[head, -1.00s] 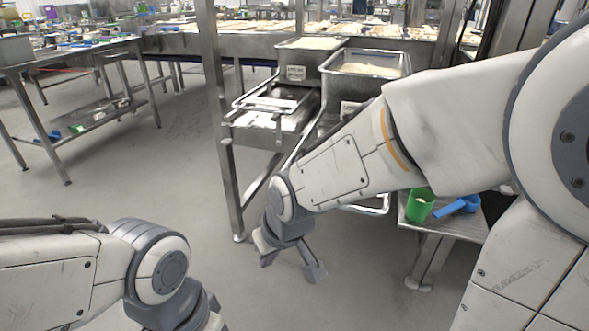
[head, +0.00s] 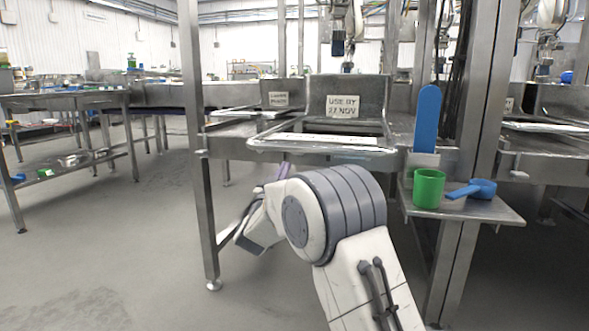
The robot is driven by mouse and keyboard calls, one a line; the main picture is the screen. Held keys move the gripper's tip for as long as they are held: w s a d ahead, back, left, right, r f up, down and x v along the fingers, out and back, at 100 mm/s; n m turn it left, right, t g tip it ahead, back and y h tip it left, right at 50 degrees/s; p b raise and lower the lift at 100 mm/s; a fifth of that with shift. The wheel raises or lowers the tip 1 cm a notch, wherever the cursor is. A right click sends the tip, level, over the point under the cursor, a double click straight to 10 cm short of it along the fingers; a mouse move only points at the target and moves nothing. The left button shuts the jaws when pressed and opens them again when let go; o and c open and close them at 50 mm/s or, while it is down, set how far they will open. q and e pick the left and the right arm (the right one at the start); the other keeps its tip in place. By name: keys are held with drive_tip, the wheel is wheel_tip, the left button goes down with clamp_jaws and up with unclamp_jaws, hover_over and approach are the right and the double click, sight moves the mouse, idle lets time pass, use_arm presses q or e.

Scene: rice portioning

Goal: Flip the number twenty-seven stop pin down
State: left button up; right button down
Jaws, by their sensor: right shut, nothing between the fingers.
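I cannot make out a numbered stop pin in this view. My right gripper (head: 252,243) is low in front of the metal stand, left of my bent right arm. It is shut and empty, and partly hidden by the arm. My left gripper is out of view.
A small metal shelf (head: 497,213) at the right holds a green cup (head: 428,188) and a blue scoop (head: 474,190). A blue paddle (head: 427,118) stands upright behind them. A steel post (head: 196,150) rises left of centre. A steel table (head: 62,100) stands left; open floor lies between.

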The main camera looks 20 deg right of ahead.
drive_tip(key=shift+d, duration=0.15)
drive_tip(key=p+x, duration=0.4)
drive_tip(key=x, duration=0.6)
drive_tip(key=shift+p, duration=0.35)
drive_tip(key=shift+s, duration=0.15)
drive_tip(key=shift+f, duration=1.4)
